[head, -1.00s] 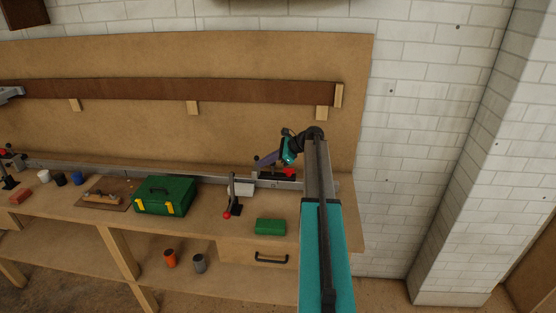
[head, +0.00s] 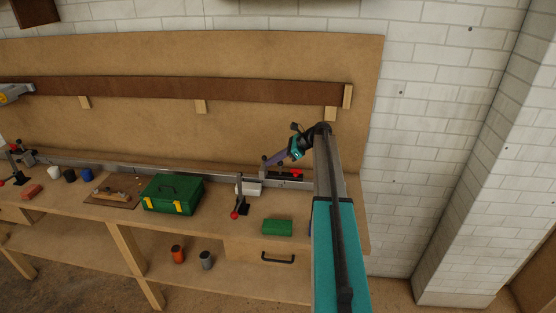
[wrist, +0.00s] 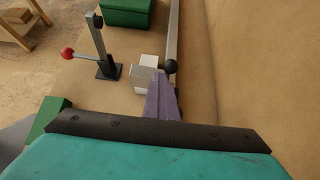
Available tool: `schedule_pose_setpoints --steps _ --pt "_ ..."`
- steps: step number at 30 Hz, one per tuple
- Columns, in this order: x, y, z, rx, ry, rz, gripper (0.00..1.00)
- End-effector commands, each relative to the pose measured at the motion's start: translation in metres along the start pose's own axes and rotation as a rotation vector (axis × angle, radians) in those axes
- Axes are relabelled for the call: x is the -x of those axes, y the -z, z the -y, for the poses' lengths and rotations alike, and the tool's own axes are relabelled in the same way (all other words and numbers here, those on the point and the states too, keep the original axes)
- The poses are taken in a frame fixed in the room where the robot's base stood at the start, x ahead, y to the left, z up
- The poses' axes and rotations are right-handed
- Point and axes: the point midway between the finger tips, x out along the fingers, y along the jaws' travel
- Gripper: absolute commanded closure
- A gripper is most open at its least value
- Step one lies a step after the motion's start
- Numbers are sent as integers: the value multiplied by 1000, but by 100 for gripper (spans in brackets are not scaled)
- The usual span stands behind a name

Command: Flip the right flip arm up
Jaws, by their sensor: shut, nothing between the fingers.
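My gripper (head: 268,163) is shut and empty, its purple fingers pointing left and down at the right end of the bench's metal rail. In the wrist view the shut fingers (wrist: 161,98) point at a black ball knob (wrist: 170,66) beside the rail; whether they touch it I cannot tell. The knob seems to belong to the right flip arm, whose body is mostly hidden by my fingers. A red part (head: 297,174) shows low by the rail, right of the fingers. A clamp (head: 238,196) with an upright grey bar and red-ball lever stands left of them.
A green toolbox (head: 172,195) and a small green block (head: 277,227) sit on the bench (head: 205,223). A white block (wrist: 146,74) lies near the fingertips. A long brown strip (head: 215,90) rests on wall pegs behind.

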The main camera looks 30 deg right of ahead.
Motion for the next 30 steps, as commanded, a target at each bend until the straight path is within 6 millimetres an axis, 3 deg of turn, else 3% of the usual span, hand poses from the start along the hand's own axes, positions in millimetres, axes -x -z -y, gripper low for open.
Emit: schedule_pose_setpoints --steps 1,11,30 --pt "-1 -8 7 4 20 11 100" --pt "5 -7 12 5 19 11 100" --pt "62 14 49 12 -5 3 100"
